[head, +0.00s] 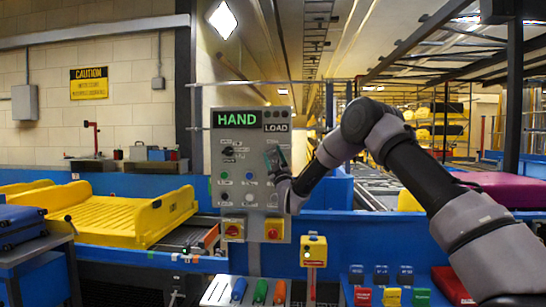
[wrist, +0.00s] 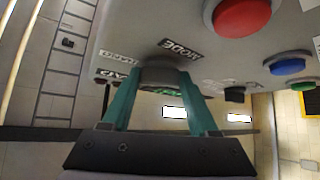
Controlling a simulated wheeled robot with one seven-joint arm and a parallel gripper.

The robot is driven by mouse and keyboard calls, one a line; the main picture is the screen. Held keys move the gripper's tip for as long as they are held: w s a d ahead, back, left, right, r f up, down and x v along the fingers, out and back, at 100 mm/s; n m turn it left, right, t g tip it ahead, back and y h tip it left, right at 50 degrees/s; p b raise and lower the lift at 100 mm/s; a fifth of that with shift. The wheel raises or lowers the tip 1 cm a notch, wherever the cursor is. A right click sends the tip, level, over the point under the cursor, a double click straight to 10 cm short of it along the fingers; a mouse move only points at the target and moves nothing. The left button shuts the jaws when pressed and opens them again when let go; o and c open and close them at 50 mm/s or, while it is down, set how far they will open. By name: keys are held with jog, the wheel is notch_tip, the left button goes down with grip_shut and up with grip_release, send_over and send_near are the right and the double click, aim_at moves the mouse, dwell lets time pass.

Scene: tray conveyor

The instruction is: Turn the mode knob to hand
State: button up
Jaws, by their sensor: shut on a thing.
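The grey control panel (head: 240,205) stands upright in the middle of the head view. Its display (head: 237,119) shows HAND in lit green letters, with a smaller LOAD sign to its right. My gripper (head: 274,158) is at the panel's right side and hides the mode knob in that view. In the wrist view, the round grey mode knob (wrist: 163,74) sits under a MODE label (wrist: 180,48). The teal fingers of my gripper (wrist: 160,88) are shut on it, one on each side. The knob's pointer is not clearly visible.
A red button (wrist: 243,18), a blue button (wrist: 287,67) and a black selector (head: 228,152) are on the panel. Red-on-yellow knobs (head: 273,230) sit low on it. A yellow tray (head: 130,217) lies on the conveyor at left. A yellow box (head: 314,250) stands in front.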

jog(key=o, duration=1.4)
jog(key=v, duration=1.1)
jog(key=w+d+r+m+g+h, duration=0.1)
jog(key=d+r+m+g+h, duration=0.25)
jog(key=d+r, duration=0.45)
jog(key=s+d+r+m+g+h, duration=0.3)
jog(key=s+d+r+m, duration=0.15)
jog(key=s+d, duration=0.35)
jog(key=s+d+f+m+g, duration=0.2)
jog(key=s+d+m+g, duration=0.1)
jog(key=s, duration=0.8)
jog(key=s+d+f+m+g+h, duration=0.1)
jog(key=s+d, duration=0.5)
jog(key=s, duration=0.6)
jog(key=s+d+f+m+g+h, duration=0.1)
jog(key=s+d+f+m+g, duration=0.2)
jog(key=s, duration=0.9)
jog(key=shift+d+f+m+g, duration=0.25)
jog(key=shift+d+m+g, duration=0.55)
jog(key=shift+g, duration=0.65)
